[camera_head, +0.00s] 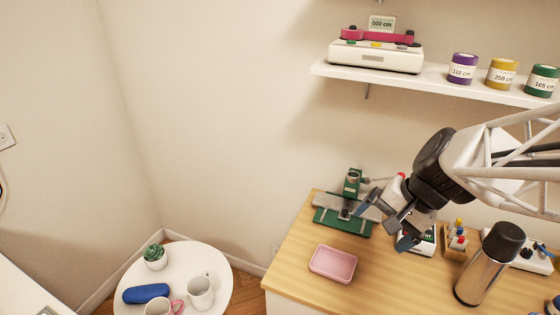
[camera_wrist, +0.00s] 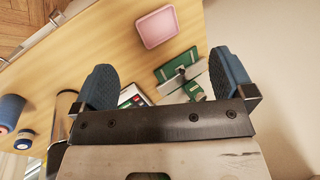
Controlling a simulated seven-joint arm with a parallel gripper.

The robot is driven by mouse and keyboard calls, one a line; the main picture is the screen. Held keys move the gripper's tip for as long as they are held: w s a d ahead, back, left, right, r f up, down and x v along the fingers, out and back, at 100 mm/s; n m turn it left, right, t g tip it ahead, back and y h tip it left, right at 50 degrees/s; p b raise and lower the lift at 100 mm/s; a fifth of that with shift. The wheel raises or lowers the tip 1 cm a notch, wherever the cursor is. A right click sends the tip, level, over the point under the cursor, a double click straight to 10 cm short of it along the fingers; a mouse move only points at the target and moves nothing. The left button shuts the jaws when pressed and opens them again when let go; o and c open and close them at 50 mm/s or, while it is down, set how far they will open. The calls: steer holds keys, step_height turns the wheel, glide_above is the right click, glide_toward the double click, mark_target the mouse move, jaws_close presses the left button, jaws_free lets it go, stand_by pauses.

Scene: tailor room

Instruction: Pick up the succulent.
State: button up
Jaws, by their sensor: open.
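The succulent (camera_head: 154,252) is a small green plant in a white pot. It stands on the round white table (camera_head: 216,260) at the lower left of the head view. My gripper (camera_head: 384,219) is open and empty above the wooden worktable, well to the right of the succulent. In the wrist view my gripper (camera_wrist: 165,85) shows two blue fingertips spread wide with nothing between them. The succulent is not in the wrist view.
A blue case (camera_head: 146,293), a white mug (camera_head: 200,292) and a pink-handled mug (camera_head: 165,307) share the round table. A wall shelf (camera_head: 440,80) hangs above.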

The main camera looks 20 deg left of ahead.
steer(key=w+a+f+m+g+y, duration=0.1)
steer(key=w+a+f+m+y, duration=0.3)
steer(key=a, duration=0.8)
steer(key=w+a+f+g, duration=0.1)
steer(key=a+f, duration=0.4)
steer(key=a, duration=0.7)
steer(key=w+a+f+m+g+y, duration=0.1)
steer(key=w+a+f+m+y, duration=0.3)
steer(key=a, duration=0.8)
steer(key=m, duration=0.5)
glide_toward(155, 256)
steer(key=a+f, duration=0.1)
steer(key=w+a+f, duration=0.1)
steer(key=a+f, duration=0.1)
steer(key=shift+w+a+f, duration=0.15)
steer(key=shift+w+f, duration=0.15)
steer(key=shift+a, duration=0.1)
steer(key=shift+x, duration=1.2)
steer(key=shift+a, duration=0.1)
